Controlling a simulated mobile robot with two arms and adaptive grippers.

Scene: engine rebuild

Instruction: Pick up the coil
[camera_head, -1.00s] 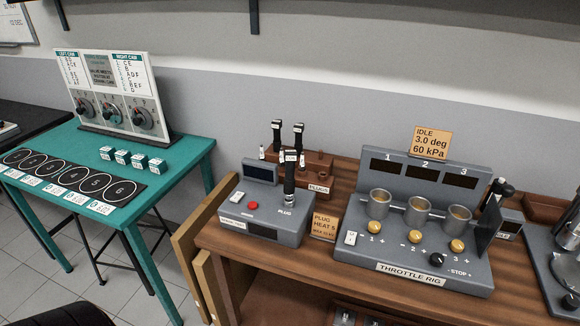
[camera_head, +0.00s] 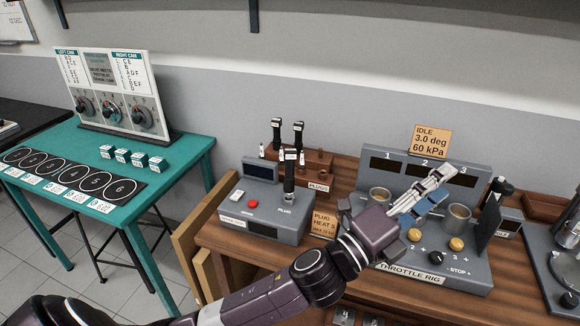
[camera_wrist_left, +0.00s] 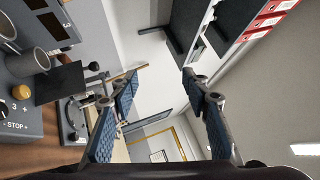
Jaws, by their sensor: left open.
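A black stick-shaped coil (camera_head: 290,172) stands upright in the grey plug tester (camera_head: 262,212). Two similar black-topped sticks, a left one (camera_head: 277,130) and a right one (camera_head: 298,133), stand on the brown plug rack (camera_head: 318,163) behind it. The frames do not show which one the task means. My left gripper (camera_head: 440,184) is in front of the throttle rig, right of all three sticks and apart from them. In the left wrist view my open fingers (camera_wrist_left: 160,82) have nothing between them. My right gripper is not in view.
The throttle rig (camera_head: 470,275) with metal cups and yellow knobs stands close behind my left gripper. A dark upright plate (camera_head: 488,224) is at its right. A plug card (camera_head: 324,224) stands between tester and rig. A teal table (camera_head: 183,155) is at left.

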